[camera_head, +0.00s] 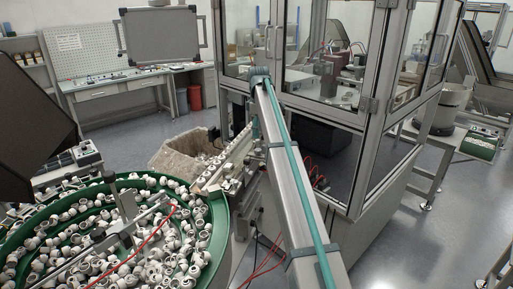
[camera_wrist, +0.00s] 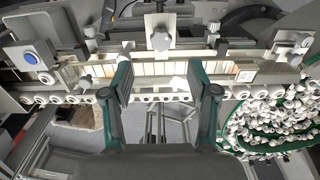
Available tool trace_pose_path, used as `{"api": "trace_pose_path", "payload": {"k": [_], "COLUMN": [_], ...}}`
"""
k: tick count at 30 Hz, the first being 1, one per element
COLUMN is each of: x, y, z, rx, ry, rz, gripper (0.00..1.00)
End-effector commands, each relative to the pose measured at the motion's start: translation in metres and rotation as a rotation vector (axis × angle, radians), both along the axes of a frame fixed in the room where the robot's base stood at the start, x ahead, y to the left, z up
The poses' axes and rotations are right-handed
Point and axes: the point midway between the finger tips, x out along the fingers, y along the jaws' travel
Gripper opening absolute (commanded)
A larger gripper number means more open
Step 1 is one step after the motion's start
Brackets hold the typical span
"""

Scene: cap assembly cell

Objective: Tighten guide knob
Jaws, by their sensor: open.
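A grey lobed knob (camera_wrist: 160,41) sits on an upright metal plate at the upper middle of the wrist view, above the guide rail (camera_wrist: 150,70). Its turn position cannot be told. My gripper (camera_wrist: 158,82) is open, its two dark, green-edged fingers spread wide with nothing held between them. In the picture, the knob lies beyond the fingertips, roughly centred between them. I see no contact between fingers and knob. The gripper cannot be made out clearly in the head view.
White caps line the track (camera_wrist: 60,98) under the rail. A green-rimmed bowl (camera_head: 219,235) full of caps stands beside it. A button box (camera_wrist: 28,58) is at the rail's left end. A glazed machine enclosure (camera_head: 345,115) and a beige bin (camera_head: 170,158) stand nearby.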

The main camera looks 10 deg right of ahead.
Motion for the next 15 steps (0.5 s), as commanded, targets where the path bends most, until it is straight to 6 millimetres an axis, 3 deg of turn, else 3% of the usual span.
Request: {"api": "trace_pose_path", "payload": {"k": [9, 15], "x": [-0.002, -0.001], "y": [0.000, 0.001], "z": [-0.053, -0.074], "rx": [0.000, 0.000], "ry": [0.002, 0.001], "rz": [0.000, 0.000], "gripper": [0.59, 0.59]}}
